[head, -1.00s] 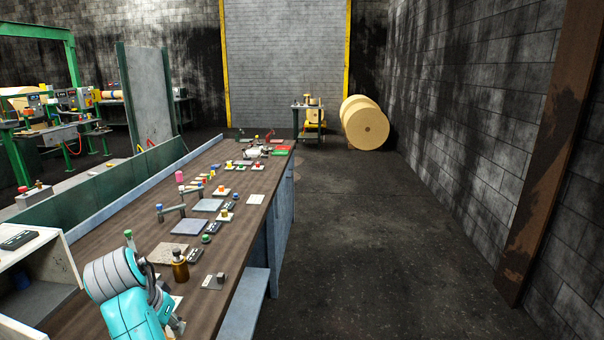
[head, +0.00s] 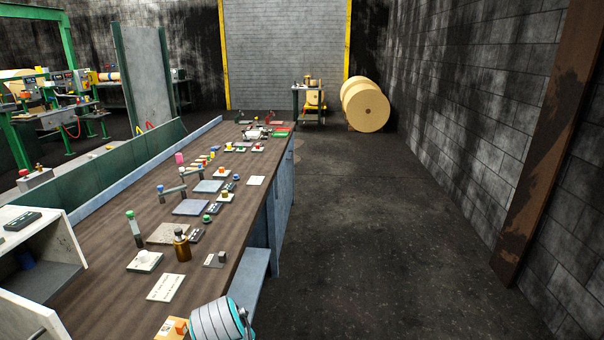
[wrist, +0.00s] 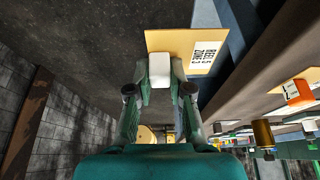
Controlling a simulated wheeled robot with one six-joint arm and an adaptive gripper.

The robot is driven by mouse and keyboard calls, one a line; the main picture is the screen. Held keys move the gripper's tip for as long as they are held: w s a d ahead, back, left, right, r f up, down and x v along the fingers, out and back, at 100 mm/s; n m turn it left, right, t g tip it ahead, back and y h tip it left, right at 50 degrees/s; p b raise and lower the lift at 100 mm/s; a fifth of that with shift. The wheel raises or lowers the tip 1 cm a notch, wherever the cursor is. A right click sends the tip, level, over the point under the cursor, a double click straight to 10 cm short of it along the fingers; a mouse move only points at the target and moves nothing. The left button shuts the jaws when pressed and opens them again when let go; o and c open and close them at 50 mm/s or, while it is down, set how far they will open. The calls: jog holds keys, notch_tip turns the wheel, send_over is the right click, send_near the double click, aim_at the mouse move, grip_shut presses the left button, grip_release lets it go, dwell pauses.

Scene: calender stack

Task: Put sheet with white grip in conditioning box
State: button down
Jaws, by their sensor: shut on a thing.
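My gripper (wrist: 161,90) is shut on a white block grip (wrist: 159,70) in the wrist view. The grip is on a tan sheet (wrist: 180,40) with a printed label reading roughly "REEL 5 ZONE 3". The sheet shows against the dark floor beside the bench edge. In the head view my wrist is at the bottom, and the gripper fingers and held sheet are out of frame. A white open-fronted box (head: 62,240) stands at the left of the bench; I cannot tell for certain that it is the conditioning box. Its inside shows only partly.
The long brown bench (head: 110,290) holds a brown bottle (head: 181,246), a printed white card (head: 166,287), a pale plate with a whitish knob (head: 145,261) and a tan sheet with an orange grip (head: 170,328). The floor (head: 380,240) to the right is clear.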

jog(key=s+d+f, duration=0.3)
jog(key=d+f, duration=0.9)
jog(key=d, duration=0.3)
jog(key=s+d+f+n, duration=0.1)
jog(key=s+d+f, duration=0.2)
jog(key=d+f, duration=0.9)
jog(key=d, duration=0.4)
jog(key=shift+s+d+f, duration=0.15)
jog(key=shift+s+d, duration=0.05)
jog(key=shift+d, duration=0.05)
jog(key=shift+d, duration=0.1)
